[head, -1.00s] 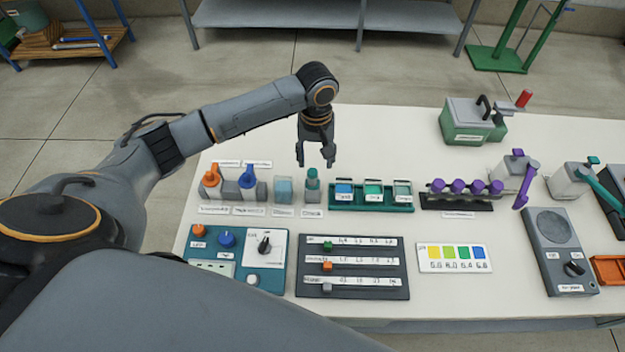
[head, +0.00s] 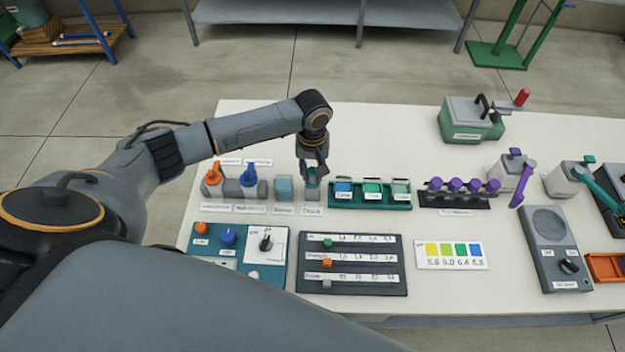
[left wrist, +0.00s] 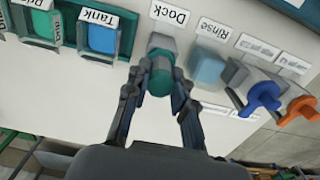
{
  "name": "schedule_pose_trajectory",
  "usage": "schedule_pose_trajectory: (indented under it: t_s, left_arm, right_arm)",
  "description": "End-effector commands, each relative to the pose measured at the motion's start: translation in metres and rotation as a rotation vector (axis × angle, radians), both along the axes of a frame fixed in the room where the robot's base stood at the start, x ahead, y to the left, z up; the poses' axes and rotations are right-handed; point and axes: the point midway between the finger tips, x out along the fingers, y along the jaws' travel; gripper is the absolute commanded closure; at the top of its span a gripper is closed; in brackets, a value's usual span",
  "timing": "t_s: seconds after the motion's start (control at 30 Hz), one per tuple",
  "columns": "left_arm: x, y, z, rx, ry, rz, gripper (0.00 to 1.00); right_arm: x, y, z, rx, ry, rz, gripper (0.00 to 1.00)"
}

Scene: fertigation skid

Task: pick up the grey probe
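In the head view, a small probe with a teal-green body (head: 312,177) stands upright in the grey dock block (head: 312,195), behind a label reading "Dock". The left wrist view shows the teal-green cylinder (left wrist: 160,78) and grey parts (left wrist: 161,42) beside that label; I cannot tell which grey part belongs to the probe. My left gripper (head: 313,174) is lowered over it, pointing down. In the left wrist view its fingers (left wrist: 160,84) are open, one on each side of the cylinder, with small gaps showing. My right gripper is not in view.
Left of the dock are a pale blue rinse block (head: 284,188) and blue (head: 248,175) and orange (head: 212,174) handled valves. Close on the right is a green tray (head: 405,205) with several cups. Panels (head: 350,265) lie in front.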

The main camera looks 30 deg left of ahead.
Motion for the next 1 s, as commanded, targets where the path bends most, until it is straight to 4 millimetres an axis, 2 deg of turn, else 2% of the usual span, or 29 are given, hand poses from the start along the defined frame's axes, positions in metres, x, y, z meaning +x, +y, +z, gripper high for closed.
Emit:
schedule_pose_trajectory:
  t_s: [0.37,0.47,0.8,1.0]
  left_arm:
    - [0.001,0.0,0.004,0.0,-0.001,0.0,1.0]
    - [0.002,0.0,0.017,-0.001,-0.004,0.0,1.0]
    - [0.001,-0.001,0.082,-0.001,-0.004,-0.001,1.0]
    - [0.0,0.0,0.107,-0.001,0.0,0.0,1.0]
  right_arm:
    - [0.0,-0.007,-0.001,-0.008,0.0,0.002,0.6]
    - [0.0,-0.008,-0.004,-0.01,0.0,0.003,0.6]
    - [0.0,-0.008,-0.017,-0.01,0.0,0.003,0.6]
    - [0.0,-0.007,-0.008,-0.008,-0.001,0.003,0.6]
